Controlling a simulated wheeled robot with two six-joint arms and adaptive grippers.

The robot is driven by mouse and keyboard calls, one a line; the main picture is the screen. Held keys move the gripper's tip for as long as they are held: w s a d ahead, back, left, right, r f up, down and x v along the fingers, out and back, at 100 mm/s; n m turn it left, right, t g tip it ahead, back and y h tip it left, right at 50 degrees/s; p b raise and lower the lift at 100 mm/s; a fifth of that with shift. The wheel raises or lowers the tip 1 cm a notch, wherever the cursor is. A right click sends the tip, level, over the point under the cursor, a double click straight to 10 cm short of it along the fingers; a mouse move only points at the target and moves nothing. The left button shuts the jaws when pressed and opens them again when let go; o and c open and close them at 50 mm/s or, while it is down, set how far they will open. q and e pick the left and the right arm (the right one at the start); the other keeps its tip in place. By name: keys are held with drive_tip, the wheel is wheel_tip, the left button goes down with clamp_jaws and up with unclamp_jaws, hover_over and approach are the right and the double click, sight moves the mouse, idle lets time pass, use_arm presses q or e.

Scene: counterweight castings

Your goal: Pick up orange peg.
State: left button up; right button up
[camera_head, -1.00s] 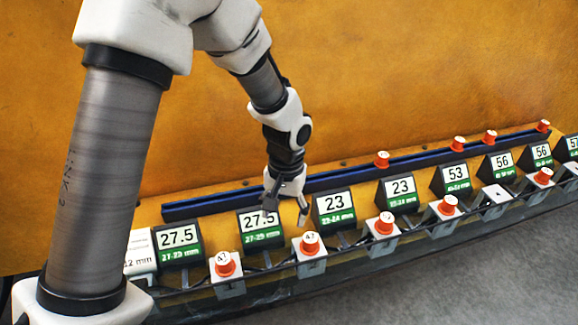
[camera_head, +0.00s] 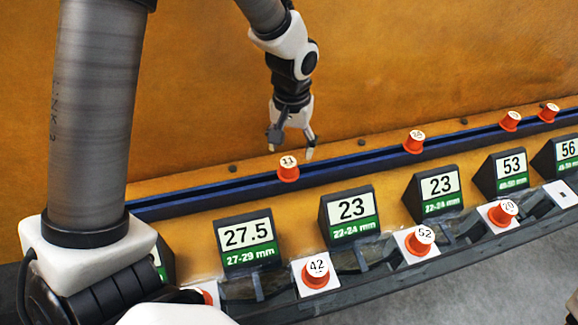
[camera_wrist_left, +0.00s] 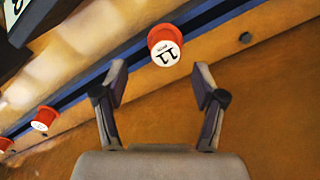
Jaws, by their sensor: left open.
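An orange peg (camera_head: 288,170) with a white top marked 11 stands on the blue rail (camera_head: 230,191). My left gripper (camera_head: 291,150) is open and empty, pointing down just above and behind this peg in the head view. In the left wrist view the same peg (camera_wrist_left: 161,41) lies just beyond and between the open fingertips (camera_wrist_left: 159,76), apart from both. More orange pegs stand along the rail, one (camera_head: 413,142) to the right and two (camera_head: 510,121) further right. My right gripper is not in view.
A front row of orange pegs marked 42 (camera_head: 316,271), 52 (camera_head: 420,240) and others sits on white plates. An orange-brown panel (camera_head: 430,50) rises behind the rail.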

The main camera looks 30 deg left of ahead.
sight(288, 162)
use_arm(q)
drive_tip(key=f, duration=0.2)
drive_tip(key=f+p, duration=0.1)
drive_tip(key=f, duration=0.1)
drive_tip(key=a+f+p, duration=0.1)
drive_tip(key=f, duration=0.1)
drive_tip(key=shift+f, duration=0.15)
drive_tip(key=shift+w+f, duration=0.15)
drive_tip(key=shift+f, duration=0.3)
drive_tip(key=shift+d, duration=0.1)
drive_tip(key=c, duration=1.2)
